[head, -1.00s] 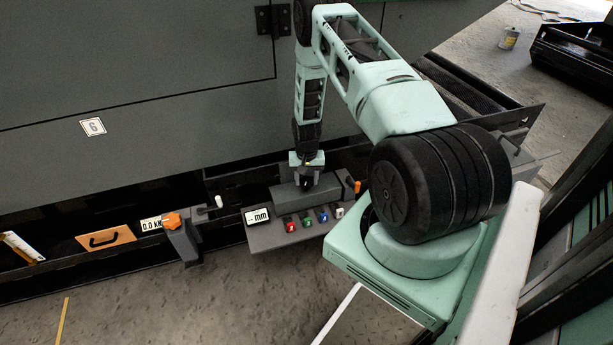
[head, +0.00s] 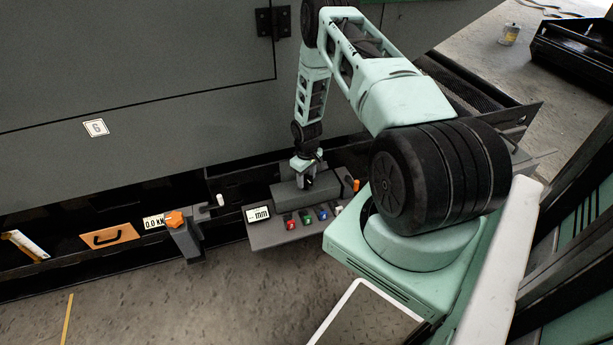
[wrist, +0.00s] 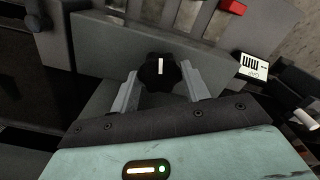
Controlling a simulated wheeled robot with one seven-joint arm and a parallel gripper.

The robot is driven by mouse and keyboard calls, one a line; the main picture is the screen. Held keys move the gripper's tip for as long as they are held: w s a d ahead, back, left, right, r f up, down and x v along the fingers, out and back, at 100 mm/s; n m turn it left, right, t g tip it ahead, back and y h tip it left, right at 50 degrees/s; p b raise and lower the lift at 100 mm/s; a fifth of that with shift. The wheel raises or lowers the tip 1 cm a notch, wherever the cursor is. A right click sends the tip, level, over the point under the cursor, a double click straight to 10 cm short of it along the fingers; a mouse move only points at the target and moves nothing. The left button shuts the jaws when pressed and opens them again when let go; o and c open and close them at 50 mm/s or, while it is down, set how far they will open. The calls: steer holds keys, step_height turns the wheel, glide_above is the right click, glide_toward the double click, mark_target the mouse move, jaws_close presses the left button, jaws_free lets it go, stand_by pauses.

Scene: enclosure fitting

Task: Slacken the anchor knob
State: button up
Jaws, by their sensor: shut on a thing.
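A black lobed knob (wrist: 157,72) with a white pointer line sits between the two fingers of my gripper (wrist: 160,85) in the wrist view. The fingers are shut on it from both sides, and the white line points nearly straight up and down in that picture. In the head view my gripper (head: 306,180) reaches down to the grey housing (head: 343,184) behind the button panel. The knob is mostly hidden there by the gripper.
An orange knob (head: 175,219) tops a grey post to the left. An orange-tipped lever (head: 356,185) stands just right of the housing.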

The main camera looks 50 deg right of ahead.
mark_target(307, 179)
steer(key=shift+n, duration=0.4)
steer(key=o, duration=1)
steer(key=shift+r, duration=0.15)
step_height(307, 179, up, 17)
steer(key=p, duration=0.4)
